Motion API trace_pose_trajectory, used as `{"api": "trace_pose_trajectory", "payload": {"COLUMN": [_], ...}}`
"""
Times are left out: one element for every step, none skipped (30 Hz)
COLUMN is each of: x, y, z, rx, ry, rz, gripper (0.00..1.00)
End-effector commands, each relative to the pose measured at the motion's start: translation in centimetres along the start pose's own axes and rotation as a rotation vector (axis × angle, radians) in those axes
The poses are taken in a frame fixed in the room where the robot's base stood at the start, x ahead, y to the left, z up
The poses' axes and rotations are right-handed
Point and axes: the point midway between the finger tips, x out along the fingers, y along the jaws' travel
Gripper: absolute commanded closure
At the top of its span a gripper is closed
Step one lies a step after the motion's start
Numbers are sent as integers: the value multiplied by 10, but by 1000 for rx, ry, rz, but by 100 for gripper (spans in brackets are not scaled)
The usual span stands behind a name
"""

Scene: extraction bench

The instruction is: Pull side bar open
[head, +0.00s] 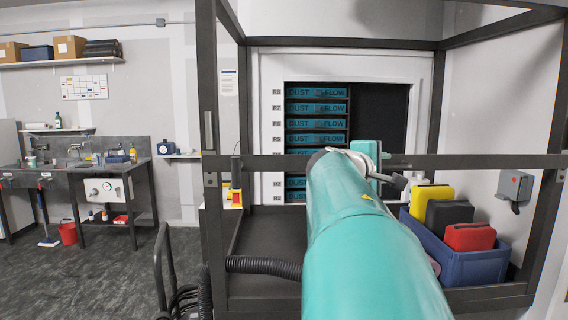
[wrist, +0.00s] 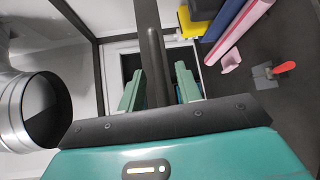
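The side bar (head: 470,162) is a dark horizontal bar across the front of the black frame in the head view; my arm hides its middle. In the wrist view a dark rounded bar (wrist: 151,45) runs from the top edge down between the two green fingers of my gripper (wrist: 159,80). It looks like the side bar, but I cannot be sure. The fingers stand apart on either side of the bar with narrow gaps, so my gripper is open around it. Its lower end is hidden by the gripper's body.
Behind the bar is a white-framed rack with blue "DUST FLOW" drawers (head: 318,124). A blue crate (head: 470,268) with yellow, black and red cases stands at right. A silver duct (wrist: 12,110) is close at left.

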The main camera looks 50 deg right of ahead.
Motion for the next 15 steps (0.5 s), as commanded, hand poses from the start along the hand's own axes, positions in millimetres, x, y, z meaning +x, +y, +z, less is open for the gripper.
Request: {"api": "trace_pose_trajectory", "payload": {"x": [0,0,0,0,0,0,-1,-1,-1,-2,-2,-2,-2,-2,-2], "y": [0,0,-1,-1,-1,-1,-1,-1,-1,-1,-1,-1,-1,-1,-1], "z": [1,1,1,1,2,2,2,2,2,2,2,2,2,2,2], "rx": [0,0,0,0,0,0,0,0,0,0,1,0,0,0,0], "ry": [-1,-1,-1,-1,-1,-1,-1,-1,-1,-1,-1,-1,-1,-1,-1], "rz": [0,0,0,0,0,0,0,0,0,0,0,0,0,0,0], "gripper": [66,66,66,66,66,66,66,66,66,66,66,66,72,78,85]}}
